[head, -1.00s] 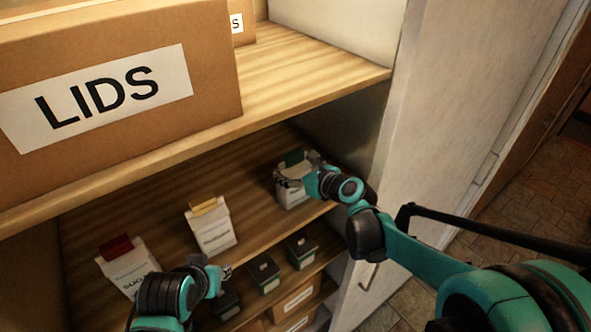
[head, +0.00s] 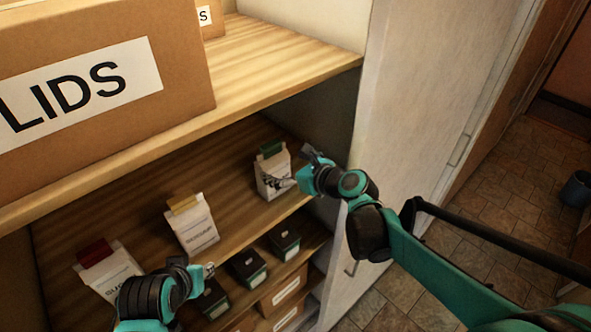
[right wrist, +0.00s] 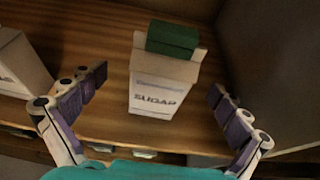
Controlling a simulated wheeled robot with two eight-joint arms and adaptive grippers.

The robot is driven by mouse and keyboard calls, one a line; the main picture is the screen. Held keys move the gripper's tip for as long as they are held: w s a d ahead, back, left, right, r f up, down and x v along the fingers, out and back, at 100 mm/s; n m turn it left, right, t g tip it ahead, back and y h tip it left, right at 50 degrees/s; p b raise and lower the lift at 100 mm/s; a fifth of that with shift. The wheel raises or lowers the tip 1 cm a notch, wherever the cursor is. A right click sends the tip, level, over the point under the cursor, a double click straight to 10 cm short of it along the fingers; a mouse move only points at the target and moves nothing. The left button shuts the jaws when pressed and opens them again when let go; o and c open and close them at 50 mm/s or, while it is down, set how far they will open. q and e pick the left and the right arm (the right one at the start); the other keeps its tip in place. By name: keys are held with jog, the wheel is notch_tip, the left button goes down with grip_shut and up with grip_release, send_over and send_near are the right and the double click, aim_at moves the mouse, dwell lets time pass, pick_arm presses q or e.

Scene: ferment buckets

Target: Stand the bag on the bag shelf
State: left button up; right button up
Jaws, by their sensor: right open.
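A white sugar bag with a green top (head: 273,176) stands upright on the wooden bag shelf (head: 236,228), at its right end. It also shows in the right wrist view (right wrist: 160,84), facing me with its label readable. My right gripper (head: 298,169) is open at the bag's right front. In the right wrist view its fingers are spread wide to either side, apart from the bag. My left gripper (head: 208,270) is low in front of the shelf, near the other bags; its jaws are too small to judge.
A yellow-topped bag (head: 193,226) and a red-topped sugar bag (head: 108,272) stand to the left on the same shelf. A LIDS box (head: 90,90) sits on the shelf above. Several dark boxes (head: 284,240) stand below. The cabinet's side wall is close on the right.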

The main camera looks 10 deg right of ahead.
jog(key=s+d+f+n+g+h, duration=0.1)
jog(key=s+d+f+n+h, duration=0.1)
jog(key=s+n, duration=0.5)
jog(key=s+d+f+n+g+h, duration=0.1)
jog(key=s+d+f+n+h, duration=0.2)
jog(key=s+d+n, duration=0.4)
jog(key=s+d+f+n+g+h, duration=0.1)
jog(key=s+d+f+n+h, duration=0.2)
jog(key=s+n, duration=0.6)
jog(key=d+n, duration=0.2)
jog(key=n, duration=0.3)
jog(key=shift+f+n+g, duration=0.35)
jog(key=shift+n+g, duration=0.05)
